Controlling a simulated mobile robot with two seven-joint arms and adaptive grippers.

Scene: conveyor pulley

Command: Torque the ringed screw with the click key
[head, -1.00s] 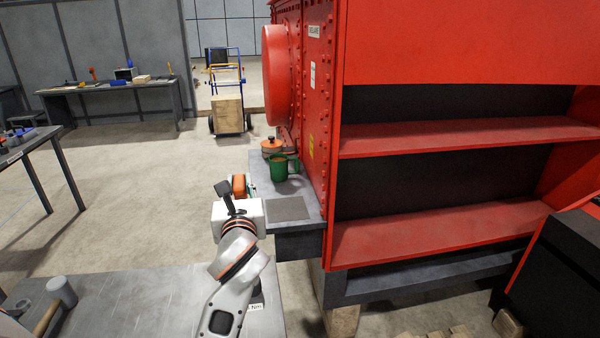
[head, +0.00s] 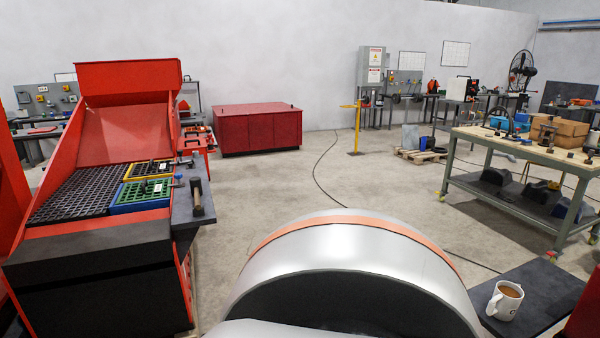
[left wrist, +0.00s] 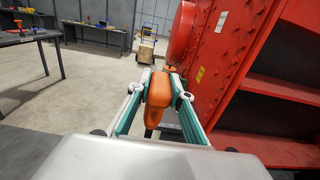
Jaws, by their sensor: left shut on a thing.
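My left gripper (left wrist: 161,82) shows in the left wrist view, its two green-and-grey fingers closed on the sides of an orange tool (left wrist: 157,92). I cannot make out a ringed screw in either view. My right gripper is not in view.
The head view shows a red screening machine (head: 120,140) with yellow and green grid trays at left. A red chest (head: 258,130) stands at the back, a workbench (head: 470,135) at right. A mug (head: 504,300) sits on a dark shelf at lower right.

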